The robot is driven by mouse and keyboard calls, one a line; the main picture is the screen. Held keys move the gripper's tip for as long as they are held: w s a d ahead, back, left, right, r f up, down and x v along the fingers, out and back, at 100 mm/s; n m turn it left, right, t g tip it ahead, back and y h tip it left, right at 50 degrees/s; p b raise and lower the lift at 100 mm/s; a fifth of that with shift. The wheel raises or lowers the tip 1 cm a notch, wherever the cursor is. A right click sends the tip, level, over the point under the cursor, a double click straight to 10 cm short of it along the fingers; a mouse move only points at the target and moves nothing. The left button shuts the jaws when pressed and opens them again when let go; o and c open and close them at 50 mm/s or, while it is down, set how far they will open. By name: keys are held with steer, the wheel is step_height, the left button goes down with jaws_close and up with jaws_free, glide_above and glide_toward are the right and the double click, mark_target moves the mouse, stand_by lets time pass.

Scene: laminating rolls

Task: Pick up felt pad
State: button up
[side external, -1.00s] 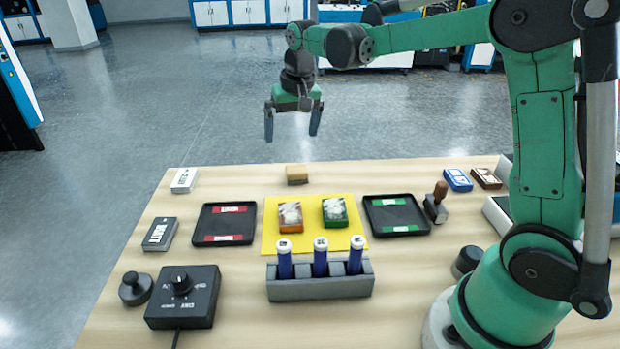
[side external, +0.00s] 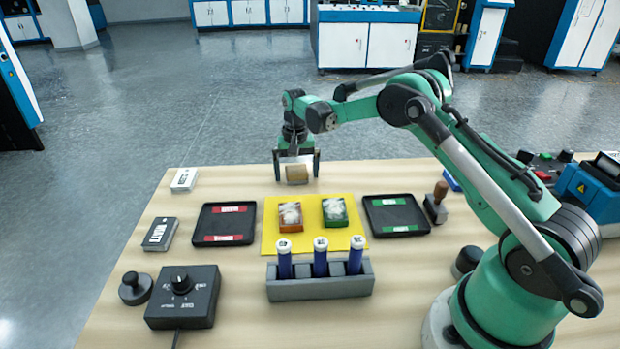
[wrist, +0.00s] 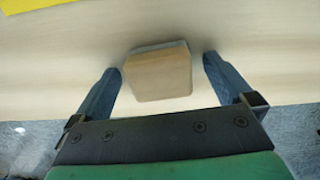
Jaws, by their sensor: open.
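The felt pad (side external: 297,174) is a small tan, wood-coloured block at the back middle of the table, behind the yellow mat. In the wrist view the block (wrist: 158,72) shows a tan face with a thin grey layer along its far edge. My gripper (side external: 297,172) is low over the table at the block, with one finger on each side of it. In the wrist view my gripper (wrist: 162,75) is open, and a gap shows between each blue finger and the block.
The yellow mat (side external: 312,243) bears an orange box (side external: 290,216) and a green box (side external: 335,212). Black trays stand left (side external: 224,224) and right (side external: 396,215) of it. A grey rack (side external: 320,288) holds blue rolls in front. The table's back edge is close behind the block.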

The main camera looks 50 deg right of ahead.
mark_target(297, 168)
steer(key=c, duration=1.3)
step_height(297, 168, up, 10)
steer(key=shift+c, duration=0.2)
